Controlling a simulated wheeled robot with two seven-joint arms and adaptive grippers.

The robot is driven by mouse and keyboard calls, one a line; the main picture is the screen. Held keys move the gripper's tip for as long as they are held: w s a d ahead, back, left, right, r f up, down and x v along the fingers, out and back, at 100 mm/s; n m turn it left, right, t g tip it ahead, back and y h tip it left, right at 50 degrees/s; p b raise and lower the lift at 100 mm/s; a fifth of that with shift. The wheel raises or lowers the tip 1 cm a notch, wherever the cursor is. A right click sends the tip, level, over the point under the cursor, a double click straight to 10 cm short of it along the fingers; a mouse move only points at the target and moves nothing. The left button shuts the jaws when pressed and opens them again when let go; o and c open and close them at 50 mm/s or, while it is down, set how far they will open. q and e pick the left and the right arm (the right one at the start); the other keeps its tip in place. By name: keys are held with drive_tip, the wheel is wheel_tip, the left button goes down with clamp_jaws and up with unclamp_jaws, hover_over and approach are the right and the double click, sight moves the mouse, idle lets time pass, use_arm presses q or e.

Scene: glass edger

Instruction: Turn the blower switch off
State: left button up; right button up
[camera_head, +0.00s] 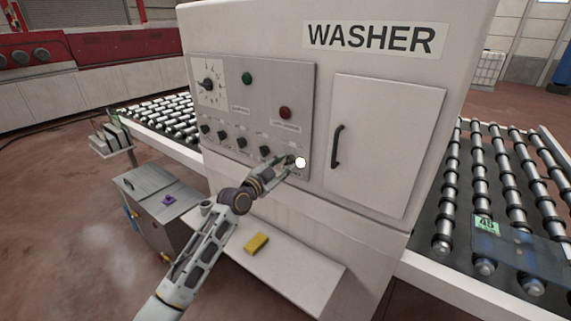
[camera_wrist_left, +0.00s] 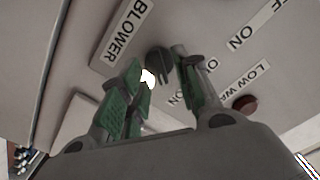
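The blower switch is a dark rotary knob (camera_wrist_left: 158,62) on the washer's control panel, beside the BLOWER label (camera_wrist_left: 123,33) in the left wrist view. In that view my left gripper (camera_wrist_left: 160,75) is open, its green-padded fingers either side of the knob. The right-hand fingertip is close to the knob; I cannot tell whether it touches. The fingers partly hide the lettering around the knob, and I cannot read its setting. In the head view my left gripper (camera_head: 287,164) is at the panel's lower right corner and covers the knob there. My right gripper is not in view.
A bright white spot (camera_head: 300,162) shows beside the gripper. Several similar knobs, such as one (camera_head: 265,150), line the panel to the left. The door handle (camera_head: 337,147) sticks out to the right. A yellow block (camera_head: 257,243) lies on the ledge below.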

use_arm(q)
drive_tip(key=shift+w+d, duration=0.4)
drive_tip(key=shift+w, duration=0.2)
clamp_jaws()
